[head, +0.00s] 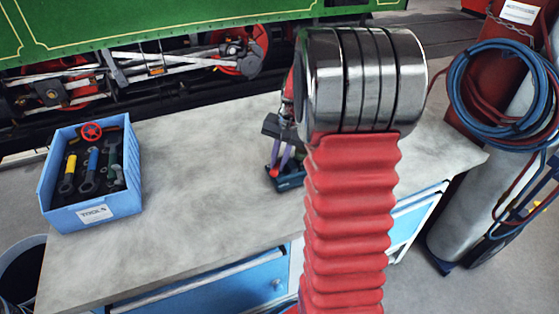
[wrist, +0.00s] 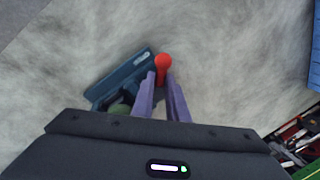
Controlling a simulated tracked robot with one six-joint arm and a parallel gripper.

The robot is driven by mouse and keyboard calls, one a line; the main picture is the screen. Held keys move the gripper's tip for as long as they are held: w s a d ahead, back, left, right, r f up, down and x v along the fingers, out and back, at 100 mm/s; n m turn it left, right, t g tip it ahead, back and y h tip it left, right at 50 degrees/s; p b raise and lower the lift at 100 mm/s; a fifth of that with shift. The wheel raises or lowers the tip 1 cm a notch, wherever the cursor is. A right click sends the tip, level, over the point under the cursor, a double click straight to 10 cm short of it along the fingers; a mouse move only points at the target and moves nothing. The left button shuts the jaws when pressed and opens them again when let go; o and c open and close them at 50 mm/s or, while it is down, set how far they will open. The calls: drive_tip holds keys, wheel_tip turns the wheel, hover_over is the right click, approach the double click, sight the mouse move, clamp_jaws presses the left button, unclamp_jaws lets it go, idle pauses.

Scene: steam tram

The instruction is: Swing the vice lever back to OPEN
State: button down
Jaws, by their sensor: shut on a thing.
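The vice is a dark teal block with its base (head: 290,182) on the grey bench, partly hidden behind my red arm in the head view. In the wrist view the vice (wrist: 126,74) lies left of my fingers, set at a slant. The vice lever shows as a red round knob (wrist: 163,62) at the tips of my purple fingers. My gripper (wrist: 162,84) is shut on the lever, a finger on each side just below the knob. In the head view my gripper (head: 278,166) points down at the vice. The lever's shaft and the OPEN mark cannot be made out.
A blue tool crate (head: 95,212) with several wrenches and a red valve wheel stands on the left of the workbench (head: 190,215). The bench top between crate and vice is clear. A green steam tram (head: 150,22) stands behind; a gas cylinder with hoses (head: 490,190) is at right.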

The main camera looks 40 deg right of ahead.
drive_tip(key=shift+s+d+f, duration=0.1)
drive_tip(key=shift+d, duration=0.1)
drive_tip(key=c, duration=2.1)
unclamp_jaws()
drive_tip(key=o, duration=0.4)
drive_tip(key=shift+a, duration=0.1)
drive_tip(key=shift+c, duration=0.2)
drive_tip(key=shift+r, duration=0.2)
wheel_tip(320, 180, up, 13)
drive_tip(key=s+d, duration=0.1)
drive_tip(key=s, duration=0.1)
drive_tip(key=shift+d, duration=0.3)
drive_tip(key=shift+s, duration=0.15)
